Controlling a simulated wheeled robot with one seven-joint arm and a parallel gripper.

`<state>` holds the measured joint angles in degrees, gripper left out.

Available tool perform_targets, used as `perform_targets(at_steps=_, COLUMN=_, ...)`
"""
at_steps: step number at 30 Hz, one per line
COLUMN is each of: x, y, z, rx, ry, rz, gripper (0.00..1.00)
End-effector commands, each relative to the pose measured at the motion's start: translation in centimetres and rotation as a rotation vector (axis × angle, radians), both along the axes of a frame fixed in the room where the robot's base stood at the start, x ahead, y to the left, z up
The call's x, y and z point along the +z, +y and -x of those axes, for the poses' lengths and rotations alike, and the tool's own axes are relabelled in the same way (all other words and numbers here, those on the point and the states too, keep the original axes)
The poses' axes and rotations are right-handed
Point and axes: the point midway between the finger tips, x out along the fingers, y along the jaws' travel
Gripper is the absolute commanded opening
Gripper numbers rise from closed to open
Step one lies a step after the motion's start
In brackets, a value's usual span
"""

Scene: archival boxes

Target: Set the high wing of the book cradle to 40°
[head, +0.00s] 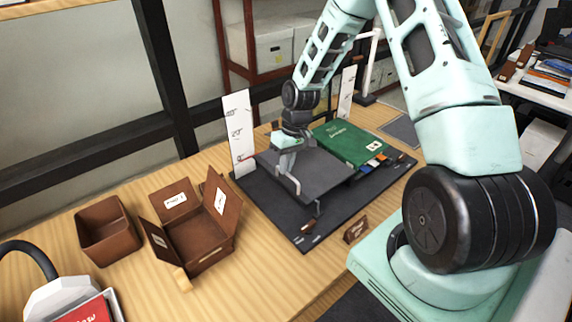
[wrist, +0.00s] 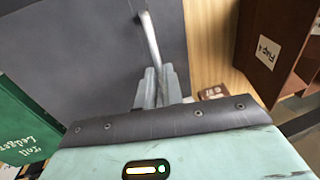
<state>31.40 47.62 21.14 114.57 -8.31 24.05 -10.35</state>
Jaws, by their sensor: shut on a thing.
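The book cradle has a dark base (head: 265,205) on the wooden table. Its grey left wing (head: 325,172) lies at a low tilt. A white upright scale (head: 238,125) at its left edge carries angle labels; a red pointer beside it sits below the middle label. My gripper (head: 287,163) is over the wing's left part, shut on a silver bar handle (head: 293,184). In the wrist view the fingers (wrist: 157,88) close around the silver bar (wrist: 150,40), against the grey wing (wrist: 90,50). The exact grip contact is partly hidden.
A green ledger (head: 348,143) lies on the cradle's right side, with small coloured blocks near it. A second white scale (head: 346,92) stands behind. An open brown flap box (head: 200,242) and a brown tray (head: 105,232) stand left. A small brown sign (head: 355,229) stands in front.

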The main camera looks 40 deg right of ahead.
Motion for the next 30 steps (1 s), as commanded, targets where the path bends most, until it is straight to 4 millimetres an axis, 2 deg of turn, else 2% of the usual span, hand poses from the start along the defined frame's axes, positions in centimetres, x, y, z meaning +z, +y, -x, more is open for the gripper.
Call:
perform_targets(at_steps=10, x=4.3, y=-2.0, z=-0.1, rx=-0.01, ry=0.005, rz=-0.188, gripper=0.0)
perform_targets(at_steps=18, x=7.6, y=-4.7, z=-0.3, rx=-0.008, ry=0.009, rz=-0.4, gripper=0.0)
perform_targets(at_steps=24, x=9.4, y=-6.8, z=-0.3, rx=-0.004, ry=0.014, rz=-0.534, gripper=0.0)
perform_targets(at_steps=30, x=10.5, y=-8.2, z=-0.4, rx=-0.002, ry=0.015, rz=-0.534, gripper=0.0)
